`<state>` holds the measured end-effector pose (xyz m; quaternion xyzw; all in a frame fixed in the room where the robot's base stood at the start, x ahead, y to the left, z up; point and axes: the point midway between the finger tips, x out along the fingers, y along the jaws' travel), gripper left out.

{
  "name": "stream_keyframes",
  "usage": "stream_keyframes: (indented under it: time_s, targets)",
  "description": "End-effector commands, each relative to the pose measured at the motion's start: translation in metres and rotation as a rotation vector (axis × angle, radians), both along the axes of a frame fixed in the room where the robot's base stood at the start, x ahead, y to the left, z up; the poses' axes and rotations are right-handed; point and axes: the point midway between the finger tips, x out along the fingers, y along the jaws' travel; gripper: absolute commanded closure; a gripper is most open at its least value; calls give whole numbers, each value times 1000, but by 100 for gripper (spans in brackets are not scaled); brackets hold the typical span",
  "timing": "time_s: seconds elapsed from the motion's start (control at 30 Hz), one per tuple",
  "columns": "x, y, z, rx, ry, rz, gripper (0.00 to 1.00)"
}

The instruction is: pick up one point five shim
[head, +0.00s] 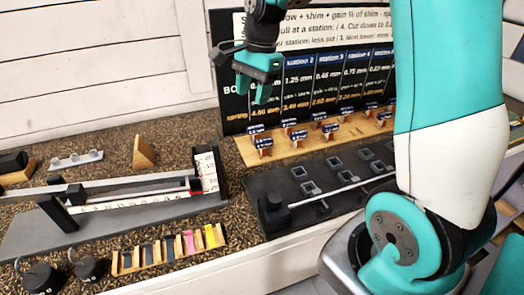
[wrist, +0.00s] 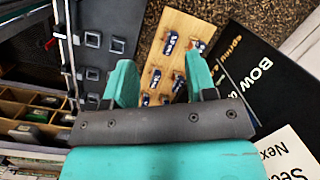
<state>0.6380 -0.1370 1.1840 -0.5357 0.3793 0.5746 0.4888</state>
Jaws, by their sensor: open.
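Several small shims with blue-and-white labels stand in rows on a wooden board (head: 320,147) at the back of the bench. Their label print is too small to read, so I cannot tell which one is the 1.5 shim. My gripper (head: 254,90) is open and empty, in the air above the left part of the board, in front of the dark sign. In the wrist view the wooden board (wrist: 181,20) lies beyond and between my open fingers (wrist: 160,75), with several shim labels showing. Part of the board is hidden behind my gripper there.
A dark sign board (head: 234,105) with number columns stands behind the shims. In front is a black plate (head: 258,185) with square sockets and a rod. A grey-based gauge (head: 100,232), a rack of coloured strips (head: 168,250) and a wooden wedge (head: 144,153) are to the left.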

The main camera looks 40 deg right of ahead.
Motion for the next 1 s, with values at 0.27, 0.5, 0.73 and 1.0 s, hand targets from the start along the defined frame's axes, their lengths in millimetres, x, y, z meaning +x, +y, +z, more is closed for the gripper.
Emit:
stream_keyframes:
  time_s: [0.27, 0.5, 0.73, 1.0]
  targets:
    - [32, -75, -31, -16, 90, -506, 49]
    - [34, -69, -76, -17, 98, -522, 49]
    - [36, -63, -125, -17, 95, -519, 49]
    - [38, -61, -150, -17, 91, -519, 49]
